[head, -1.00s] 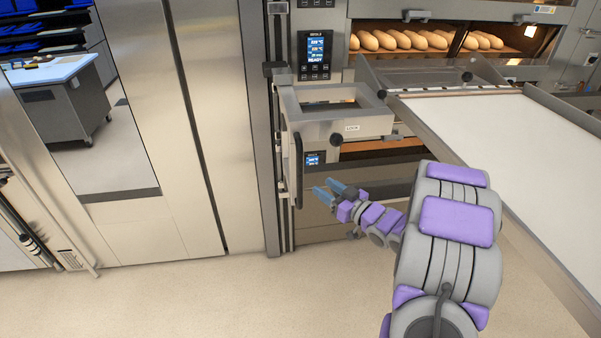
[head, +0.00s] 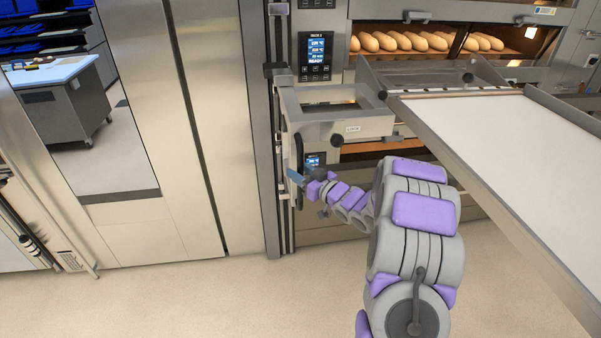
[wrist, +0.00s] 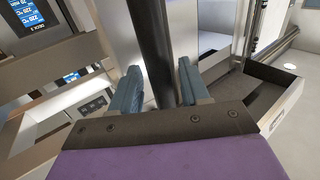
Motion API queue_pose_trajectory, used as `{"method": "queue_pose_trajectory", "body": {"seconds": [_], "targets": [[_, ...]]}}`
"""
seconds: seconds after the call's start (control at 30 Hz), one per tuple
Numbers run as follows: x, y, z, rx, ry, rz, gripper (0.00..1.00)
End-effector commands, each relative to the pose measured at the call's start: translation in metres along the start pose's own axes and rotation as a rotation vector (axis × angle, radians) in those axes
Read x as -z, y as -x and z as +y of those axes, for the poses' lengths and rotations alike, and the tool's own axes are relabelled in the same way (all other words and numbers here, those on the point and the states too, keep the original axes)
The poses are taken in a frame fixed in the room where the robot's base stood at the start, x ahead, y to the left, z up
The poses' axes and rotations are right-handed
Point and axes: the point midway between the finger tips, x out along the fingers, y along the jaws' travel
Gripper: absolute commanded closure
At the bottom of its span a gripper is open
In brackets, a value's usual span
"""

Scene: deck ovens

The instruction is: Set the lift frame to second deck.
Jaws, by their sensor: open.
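The lift frame (head: 338,124) is a grey metal frame with a round black knob and a small white label, standing at the left of the oven front. A dark vertical handle bar (head: 297,150) hangs on its left side. My gripper (head: 298,177) is at the lower part of this bar. In the wrist view my gripper (wrist: 155,88) is open, with one blue finger on each side of the dark bar (wrist: 152,45). Gaps show between the bar and the fingers.
A wide white loader bed (head: 500,130) extends toward me on the right, beside my arm. Loaves (head: 420,41) lie in the lit deck behind it. An oven display (head: 317,50) stands above the frame. The floor (head: 180,295) at front left is clear.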

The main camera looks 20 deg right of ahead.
Motion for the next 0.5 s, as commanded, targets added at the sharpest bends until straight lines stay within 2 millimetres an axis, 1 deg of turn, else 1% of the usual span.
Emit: {"method": "queue_pose_trajectory", "body": {"seconds": [0.07,0.5], "targets": [[0.0,0.0001,0.0001,0.0,0.0,0.0,0.54],[0.0003,0.0003,0.0009,-0.001,0.0,0.001,0.96]]}}
